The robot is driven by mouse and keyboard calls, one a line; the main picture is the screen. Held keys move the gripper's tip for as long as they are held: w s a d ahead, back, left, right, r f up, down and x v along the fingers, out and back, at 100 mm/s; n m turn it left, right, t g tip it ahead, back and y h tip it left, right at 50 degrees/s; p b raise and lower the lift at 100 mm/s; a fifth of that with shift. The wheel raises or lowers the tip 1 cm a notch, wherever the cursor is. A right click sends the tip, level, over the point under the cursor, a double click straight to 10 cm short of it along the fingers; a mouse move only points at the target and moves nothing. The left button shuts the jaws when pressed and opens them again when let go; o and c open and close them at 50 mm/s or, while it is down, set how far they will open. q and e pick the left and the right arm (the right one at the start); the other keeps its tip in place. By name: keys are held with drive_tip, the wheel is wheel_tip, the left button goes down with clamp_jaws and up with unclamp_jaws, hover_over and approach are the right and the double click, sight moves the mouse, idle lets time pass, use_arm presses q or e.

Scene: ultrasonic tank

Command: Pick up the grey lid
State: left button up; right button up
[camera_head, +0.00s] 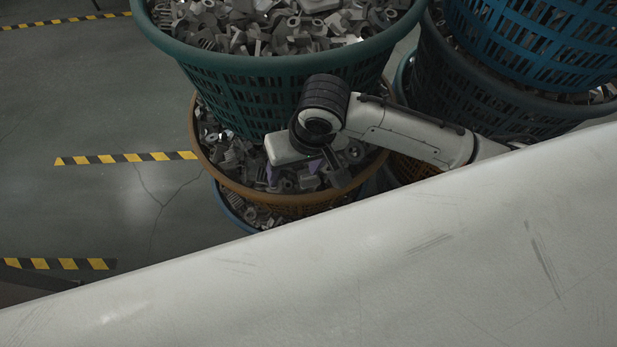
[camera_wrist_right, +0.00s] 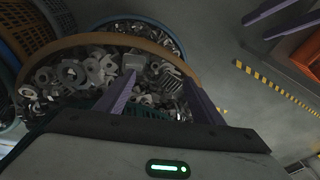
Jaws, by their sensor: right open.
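I cannot make out a separate grey lid in either view. A large, scuffed, pale grey surface (camera_head: 400,260) with a slanting edge fills the lower part of the head view. I cannot tell whether it is the lid or part of the tank. My right gripper (camera_head: 305,174) is beyond that edge, pointing down over baskets of metal parts. In the right wrist view its two purple fingers (camera_wrist_right: 160,92) are spread apart with nothing between them, so it is open and empty. My left gripper is not in view.
A green basket (camera_head: 270,65) of grey metal parts stands above an orange-rimmed basket (camera_head: 300,198), close around my right gripper. Blue baskets (camera_head: 530,45) are stacked at the right. The floor (camera_head: 75,110) at the left is clear, with yellow-black tape (camera_head: 125,158).

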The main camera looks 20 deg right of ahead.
sight(309, 175)
drive_tip(key=d+f, duration=0.1)
drive_tip(key=w+d+h, duration=0.1)
drive_tip(key=d+f+m+h+b, duration=0.1)
drive_tip(key=shift+w+d+f, duration=0.25)
drive_tip(key=shift+d+f, duration=0.1)
drive_tip(key=shift+d, duration=0.05)
drive_tip(key=shift+w+d+f, duration=0.1)
drive_tip(key=shift+w+f, duration=0.15)
drive_tip(key=shift+f, duration=0.75)
drive_tip(key=shift+w+a+f, duration=0.1)
drive_tip(key=shift+w+f, duration=0.1)
drive_tip(key=shift+f, duration=0.75)
drive_tip(key=shift+w+d+f, duration=0.1)
drive_tip(key=shift+w+f, duration=0.15)
drive_tip(key=shift+f, duration=0.75)
drive_tip(key=c, duration=1.1)
